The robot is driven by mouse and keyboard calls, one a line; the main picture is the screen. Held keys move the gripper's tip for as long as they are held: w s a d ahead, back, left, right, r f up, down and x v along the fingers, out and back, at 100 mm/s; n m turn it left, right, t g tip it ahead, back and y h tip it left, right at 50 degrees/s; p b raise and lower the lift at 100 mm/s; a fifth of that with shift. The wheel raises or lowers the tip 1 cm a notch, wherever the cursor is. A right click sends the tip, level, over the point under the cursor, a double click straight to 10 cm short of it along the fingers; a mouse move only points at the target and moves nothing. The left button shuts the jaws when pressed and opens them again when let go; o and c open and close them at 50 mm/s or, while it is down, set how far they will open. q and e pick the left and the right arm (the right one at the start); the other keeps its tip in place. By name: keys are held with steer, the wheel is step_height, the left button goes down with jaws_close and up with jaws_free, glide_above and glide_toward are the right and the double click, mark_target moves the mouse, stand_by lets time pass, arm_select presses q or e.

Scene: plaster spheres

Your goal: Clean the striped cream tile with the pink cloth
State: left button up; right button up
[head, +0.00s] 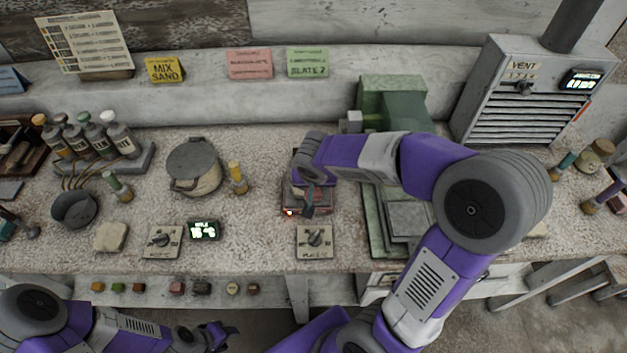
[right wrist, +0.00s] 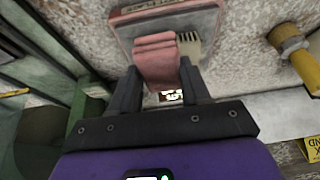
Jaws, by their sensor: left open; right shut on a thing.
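My right gripper (right wrist: 160,90) is shut on the folded pink cloth (right wrist: 155,60), which sticks out past its fingertips. In the head view my right gripper (head: 309,203) is over a reddish device (head: 291,209) on the bench. In the right wrist view a cream piece with dark stripes, apparently the striped cream tile (right wrist: 190,44), lies on the device's grey top (right wrist: 205,25). The cloth overlaps its near side and hides part of it. I cannot tell whether they touch. My left gripper (head: 229,329) is open and empty, low in front of the bench.
A lidded pot (head: 195,167) and a yellow-topped bottle (head: 237,176) stand left of the device. A green machine (head: 395,100) stands close on its right. A knob box (head: 315,241) sits in front. Small coloured blocks (head: 177,288) line the bench's front.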

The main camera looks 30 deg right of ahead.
steer(key=shift+s+a+f+b, duration=0.15)
steer(key=shift+s+a+b, duration=0.15)
steer(key=shift+s+b, duration=0.2)
steer(key=shift+w+d, duration=0.55)
steer(key=shift+w, duration=0.35)
steer(key=shift+w+d, duration=0.55)
steer(key=shift+w, duration=0.35)
steer(key=shift+s+a+b, duration=0.45)
steer(key=shift+s+a, duration=0.1)
steer(key=shift+s, duration=0.35)
steer(key=shift+s+a+b, duration=0.45)
steer(key=shift+s+a, duration=0.1)
steer(key=shift+s, duration=0.35)
steer(key=shift+w+d+p, duration=0.15)
steer(key=shift+w+d, duration=0.4)
steer(key=shift+w, duration=0.35)
steer(key=shift+w+d+p, duration=0.15)
steer(key=shift+w+d, duration=0.4)
steer(key=shift+w, duration=0.35)
steer(key=shift+s+a+r, duration=0.3)
steer(key=shift+s+r, duration=0.15)
steer(key=shift+s, duration=0.05)
steer(key=shift+s+a+r, duration=0.25)
steer(key=shift+s+r, duration=0.15)
steer(key=shift+s, duration=0.05)
